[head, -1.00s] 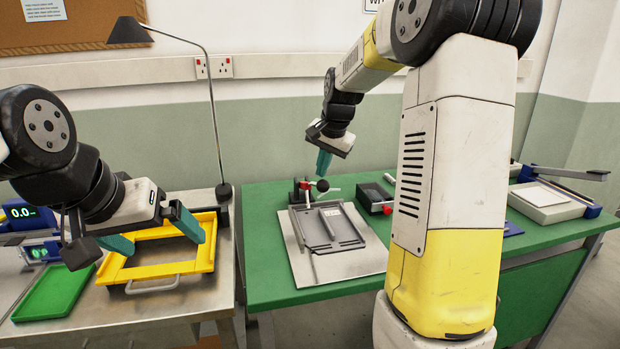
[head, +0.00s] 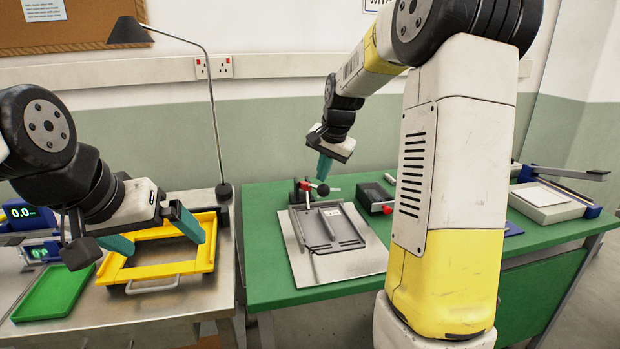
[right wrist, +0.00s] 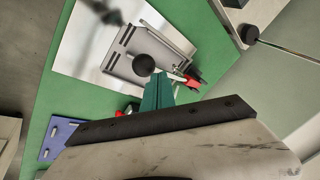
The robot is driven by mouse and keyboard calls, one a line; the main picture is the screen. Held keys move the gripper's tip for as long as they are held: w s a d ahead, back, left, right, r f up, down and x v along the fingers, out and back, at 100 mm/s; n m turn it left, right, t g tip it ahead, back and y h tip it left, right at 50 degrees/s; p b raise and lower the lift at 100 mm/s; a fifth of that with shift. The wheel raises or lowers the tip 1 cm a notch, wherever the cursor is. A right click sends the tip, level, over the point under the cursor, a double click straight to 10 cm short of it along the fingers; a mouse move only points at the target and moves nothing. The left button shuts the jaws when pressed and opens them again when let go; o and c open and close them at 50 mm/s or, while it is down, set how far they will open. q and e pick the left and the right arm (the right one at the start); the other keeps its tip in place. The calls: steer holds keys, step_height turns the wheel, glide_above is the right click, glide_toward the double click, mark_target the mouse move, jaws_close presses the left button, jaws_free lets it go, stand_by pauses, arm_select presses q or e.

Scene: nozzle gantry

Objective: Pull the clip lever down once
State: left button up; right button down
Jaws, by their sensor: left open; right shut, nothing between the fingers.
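The clip lever ends in a black ball knob (head: 323,190), beside a red clip (head: 305,186) at the back of a grey fixture on the green bench. In the right wrist view the knob (right wrist: 143,65) stands just left of the fingertips, and the red clip (right wrist: 194,79) is to their right. My right gripper (head: 324,170) is shut and empty, with its tips pointing down just above the knob. I cannot tell whether they touch. My left gripper (head: 155,235) is open and empty, over the yellow frame (head: 165,268) on the left table.
The grey fixture (head: 338,240) lies on a bright metal plate (head: 310,268). A dark box (head: 375,198) with red parts stands to its right. A desk lamp (head: 215,120) rises at the back left. A green tray (head: 55,292) lies at far left.

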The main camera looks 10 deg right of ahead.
mark_target(326, 194)
steer(key=shift+s+f, duration=0.45)
steer(key=shift+f, duration=0.6)
steer(key=shift+s+f, duration=0.45)
steer(key=shift+f, duration=0.55)
steer(key=shift+s+f, duration=0.45)
steer(key=shift+f, duration=0.6)
stand_by(2.6)
stand_by(0.4)
steer(key=shift+w+r, duration=0.65)
steer(key=shift+r, duration=0.85)
steer(key=shift+w+r, duration=0.6)
steer(key=shift+r, duration=0.85)
steer(key=shift+w+r, duration=0.65)
steer(key=shift+r, duration=0.85)
